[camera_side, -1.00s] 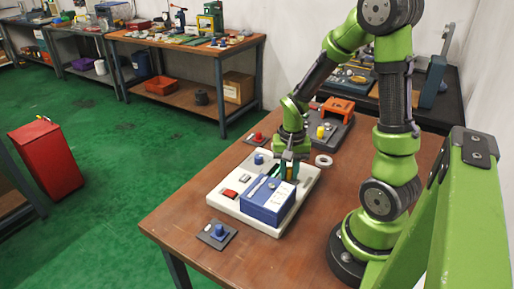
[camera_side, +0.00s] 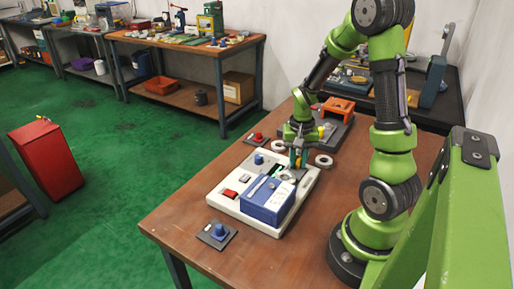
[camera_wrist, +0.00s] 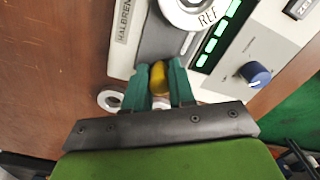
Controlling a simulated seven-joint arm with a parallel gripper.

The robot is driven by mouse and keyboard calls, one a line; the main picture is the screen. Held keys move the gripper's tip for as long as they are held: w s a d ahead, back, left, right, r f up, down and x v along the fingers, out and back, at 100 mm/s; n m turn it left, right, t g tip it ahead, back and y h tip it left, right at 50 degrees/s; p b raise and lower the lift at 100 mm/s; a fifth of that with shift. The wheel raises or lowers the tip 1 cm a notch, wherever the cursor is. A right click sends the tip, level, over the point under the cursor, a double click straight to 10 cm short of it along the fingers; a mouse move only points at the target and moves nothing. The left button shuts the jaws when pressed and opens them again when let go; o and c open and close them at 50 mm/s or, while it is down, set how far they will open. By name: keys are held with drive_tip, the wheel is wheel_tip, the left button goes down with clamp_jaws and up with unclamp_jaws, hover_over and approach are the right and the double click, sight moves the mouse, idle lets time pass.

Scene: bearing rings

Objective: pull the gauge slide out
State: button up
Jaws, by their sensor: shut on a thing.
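The gauge is a white base (camera_side: 222,203) with a blue box (camera_side: 268,202) on it. The grey gauge slide (camera_side: 288,176) sticks out of the box's far end; in the wrist view the slide (camera_wrist: 160,42) lies in a white-edged channel and carries a pale ring (camera_wrist: 190,10). My gripper (camera_side: 297,165) is at the slide's outer end. In the wrist view my gripper (camera_wrist: 160,80) is shut on the yellow handle (camera_wrist: 158,78) of the slide. The fingers hide part of the handle, and the slide's inner end is out of sight.
Pale rings lie on the table beyond the base, one to the right of my gripper (camera_side: 323,160) and one behind it (camera_side: 279,147). A dark fixture with a yellow peg (camera_side: 322,131) and an orange stand (camera_side: 338,107) are farther back. Bare table lies to the right.

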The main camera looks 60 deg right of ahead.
drive_tip(key=shift+d, duration=1.95)
drive_tip(key=o, duration=0.7)
drive_tip(key=shift+a+r, duration=0.15)
drive_tip(key=shift+r, duration=0.05)
wheel_tip(320, 180, up, 7)
drive_tip(key=shift+a+f, duration=0.1)
drive_tip(key=shift+f, duration=0.1)
drive_tip(key=shift+a, duration=0.1)
drive_tip(key=a+r+n+t, duration=0.2)
drive_tip(key=a+r, duration=0.2)
drive_tip(key=a, duration=0.4)
drive_tip(key=s+a+r+n+t+y, duration=0.1)
drive_tip(key=a+r+n+t, duration=0.1)
drive_tip(key=a+r, duration=0.3)
drive_tip(key=s+a+r+n+t+y, duration=0.1)
drive_tip(key=a+r+n+t, duration=0.2)
drive_tip(key=a, duration=0.8)
drive_tip(key=shift+a+r+n, duration=0.1)
drive_tip(key=shift+r+n, duration=0.4)
drive_tip(key=shift+r, duration=0.15)
